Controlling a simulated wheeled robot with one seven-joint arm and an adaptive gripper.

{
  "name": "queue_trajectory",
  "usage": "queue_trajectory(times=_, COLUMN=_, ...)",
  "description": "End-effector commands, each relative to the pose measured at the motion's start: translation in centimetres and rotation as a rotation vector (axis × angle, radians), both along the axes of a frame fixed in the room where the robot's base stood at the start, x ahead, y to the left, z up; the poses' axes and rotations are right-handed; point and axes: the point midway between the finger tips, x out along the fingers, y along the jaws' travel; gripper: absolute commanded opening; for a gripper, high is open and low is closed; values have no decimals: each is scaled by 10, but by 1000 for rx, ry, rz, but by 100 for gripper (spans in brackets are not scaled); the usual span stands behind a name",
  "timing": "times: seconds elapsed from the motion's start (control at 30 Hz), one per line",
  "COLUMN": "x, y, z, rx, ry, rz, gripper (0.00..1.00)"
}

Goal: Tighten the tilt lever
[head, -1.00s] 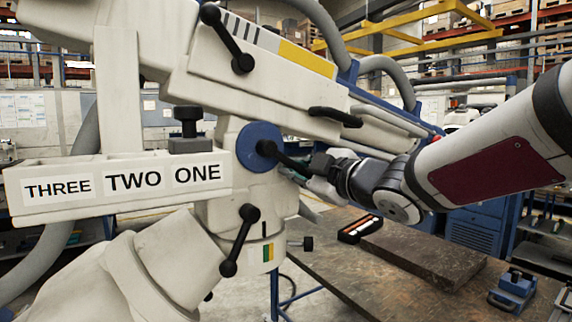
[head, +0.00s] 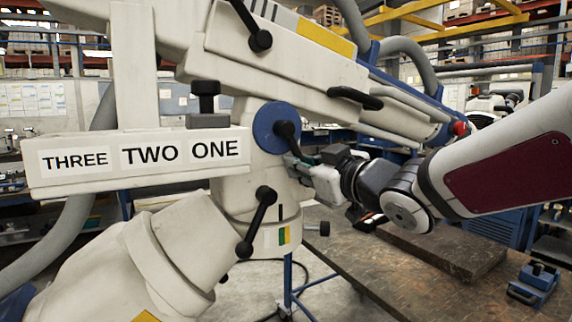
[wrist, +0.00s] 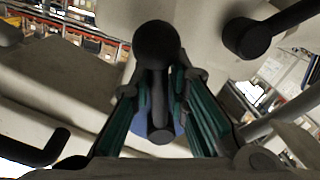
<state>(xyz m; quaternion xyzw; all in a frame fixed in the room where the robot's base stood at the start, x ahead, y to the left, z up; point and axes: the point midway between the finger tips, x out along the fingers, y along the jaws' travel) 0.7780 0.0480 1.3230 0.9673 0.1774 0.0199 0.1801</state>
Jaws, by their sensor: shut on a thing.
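A black ball-ended lever (head: 288,132) sits on a blue round hub (head: 264,126) on the side of the cream microscope arm. It points down and slightly right in the head view. My gripper (head: 299,166) reaches it from the right, with its fingers at the lever's lower end. In the wrist view the lever's black ball (wrist: 157,44) and shaft stand between the green-padded fingers of my gripper (wrist: 160,85), which are shut on it. Part of the blue hub (wrist: 178,122) shows behind. In the head view the fingers hide the lever's outer end.
Another black lever (head: 257,222) is below the hub, and one (head: 250,25) is above it. A black handle (head: 355,98) juts out at upper right. A box labelled THREE TWO ONE (head: 140,183) is at left. A workbench (head: 350,262) with a dark slab (head: 440,250) lies below.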

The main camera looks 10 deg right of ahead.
Motion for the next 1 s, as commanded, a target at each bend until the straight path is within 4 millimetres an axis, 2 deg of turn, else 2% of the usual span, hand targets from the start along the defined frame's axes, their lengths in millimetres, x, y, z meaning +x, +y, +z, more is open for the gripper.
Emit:
queue_trajectory(times=0.03, x=-1, y=1, z=-7, rx=-5, ry=15, rz=-1, gripper=0)
queue_trajectory(times=0.37, x=-1, y=1, z=-7, rx=-6, ry=15, rz=0, gripper=0)
queue_trajectory(times=0.4, x=-1, y=1, z=-7, rx=-6, ry=15, rz=1, gripper=22)
queue_trajectory(times=0.47, x=-1, y=1, z=-7, rx=-5, ry=14, rz=1, gripper=34)
queue_trajectory(times=0.8, x=-2, y=0, z=-3, rx=-1, ry=6, rz=1, gripper=34)
queue_trajectory(times=1.0, x=-20, y=-7, z=-1, rx=1, ry=3, rz=0, gripper=34)
